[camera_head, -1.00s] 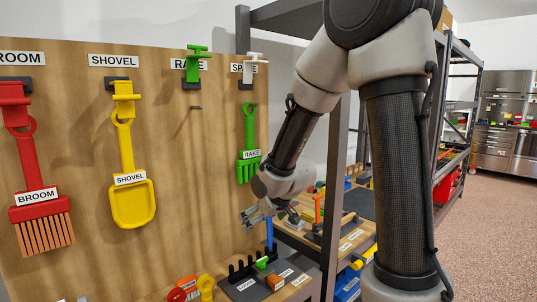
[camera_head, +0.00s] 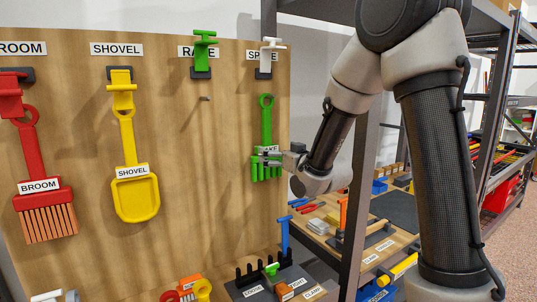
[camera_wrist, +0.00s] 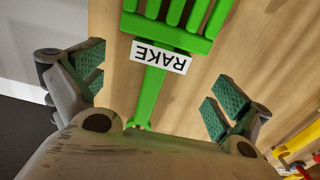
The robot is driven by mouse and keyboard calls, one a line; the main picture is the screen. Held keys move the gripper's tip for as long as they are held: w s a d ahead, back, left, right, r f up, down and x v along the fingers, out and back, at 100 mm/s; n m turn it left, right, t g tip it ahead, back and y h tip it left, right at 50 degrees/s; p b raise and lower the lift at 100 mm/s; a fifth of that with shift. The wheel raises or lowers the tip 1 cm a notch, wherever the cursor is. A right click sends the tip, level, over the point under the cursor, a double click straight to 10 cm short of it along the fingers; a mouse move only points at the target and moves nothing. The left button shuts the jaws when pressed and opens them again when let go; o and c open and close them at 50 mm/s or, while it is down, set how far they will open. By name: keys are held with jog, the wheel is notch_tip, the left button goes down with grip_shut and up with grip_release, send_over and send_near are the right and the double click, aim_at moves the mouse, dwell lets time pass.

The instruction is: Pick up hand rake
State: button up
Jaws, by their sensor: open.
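The green hand rake (camera_head: 266,125) is upright against the wooden pegboard, below the partly hidden label that starts "SP". Its ring handle is at the top and its tines point down. My gripper (camera_head: 270,156) is at the rake's lower part, partly covering its RAKE label. In the wrist view the rake (camera_wrist: 151,92) appears upside down. Its green shaft runs between the two spread finger pads of my gripper (camera_wrist: 155,90), with a visible gap on each side. The tines show beyond the fingers. The jaws are open and hold nothing.
The pegboard (camera_head: 180,215) also carries a yellow shovel (camera_head: 136,200) and a red broom (camera_head: 38,190) to the left. A tool rack (camera_head: 250,272) stands below. A dark shelf post (camera_head: 362,190) and a bench with tools are to the right.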

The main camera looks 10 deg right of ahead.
aim_at(269, 147)
jog(key=x, duration=0.7)
jog(key=shift+r, duration=0.1)
jog(key=shift+c, duration=0.2)
jog(key=c, duration=1.2)
